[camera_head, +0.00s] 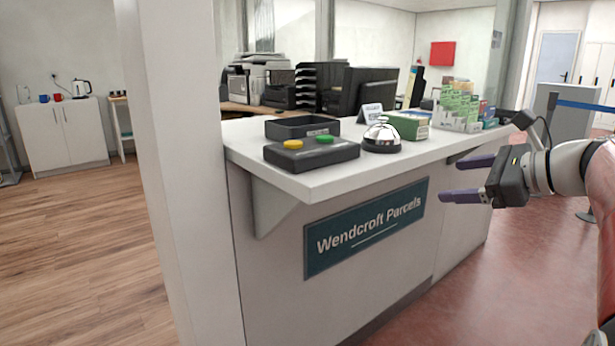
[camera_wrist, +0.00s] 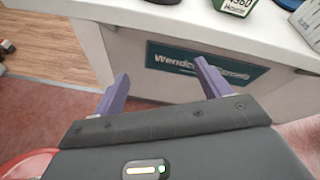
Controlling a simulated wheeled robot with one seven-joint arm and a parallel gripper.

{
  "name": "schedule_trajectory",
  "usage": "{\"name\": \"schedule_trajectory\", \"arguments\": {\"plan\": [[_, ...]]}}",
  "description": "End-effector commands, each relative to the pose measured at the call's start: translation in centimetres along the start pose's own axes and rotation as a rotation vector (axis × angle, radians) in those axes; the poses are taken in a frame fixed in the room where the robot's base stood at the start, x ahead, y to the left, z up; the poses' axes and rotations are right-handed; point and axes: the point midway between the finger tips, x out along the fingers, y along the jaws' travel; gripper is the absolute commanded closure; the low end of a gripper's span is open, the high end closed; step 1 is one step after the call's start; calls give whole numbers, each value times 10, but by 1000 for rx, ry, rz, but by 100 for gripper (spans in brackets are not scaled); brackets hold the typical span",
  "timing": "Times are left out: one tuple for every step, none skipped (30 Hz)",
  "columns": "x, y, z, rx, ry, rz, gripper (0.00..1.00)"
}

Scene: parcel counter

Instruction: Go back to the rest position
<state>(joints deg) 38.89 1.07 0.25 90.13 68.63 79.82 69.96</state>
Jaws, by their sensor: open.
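My gripper (camera_head: 462,180) is at the right in the head view, in front of the parcel counter (camera_head: 300,186). Its two purple fingers are apart, with nothing between them. They point left toward the counter's front, about level with or just below its white top. In the wrist view, my gripper (camera_wrist: 160,88) shows both fingers spread against the counter front, with the "Wendcroft Parcels" sign (camera_wrist: 205,63) behind the right finger. I see no contact with the counter.
On the counter stand a black box with yellow and green buttons (camera_head: 312,155), a black tray (camera_head: 302,127), a silver bell (camera_head: 382,137), a green box (camera_head: 408,125) and a leaflet rack (camera_head: 462,108). A pillar (camera_head: 180,150) stands left. Red floor (camera_head: 510,270) is clear below my gripper.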

Motion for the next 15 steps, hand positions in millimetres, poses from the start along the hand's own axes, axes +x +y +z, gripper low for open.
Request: {"name": "schedule_trajectory", "arguments": {"plan": [[10, 22, 1, -75, 45, 33, 24], [16, 36, 0, -127, 75, 55, 24], [22, 56, -3, -206, 120, 87, 24], [27, 73, -5, -275, 155, 117, 24], [31, 92, -9, -355, 192, 152, 24], [35, 119, -15, -477, 243, 204, 24], [37, 141, -21, -581, 283, 250, 24], [38, 162, -29, -690, 319, 299, 24], [36, 190, -40, -841, 363, 368, 24], [34, 208, -48, -957, 391, 419, 24], [30, 226, -58, -1072, 415, 471, 24], [25, 246, -70, -1224, 442, 541, 24], [21, 260, -79, -1333, 456, 592, 24], [17, 272, -88, -1438, 467, 640, 24], [12, 286, -99, -1567, 478, 701, 24]]}}
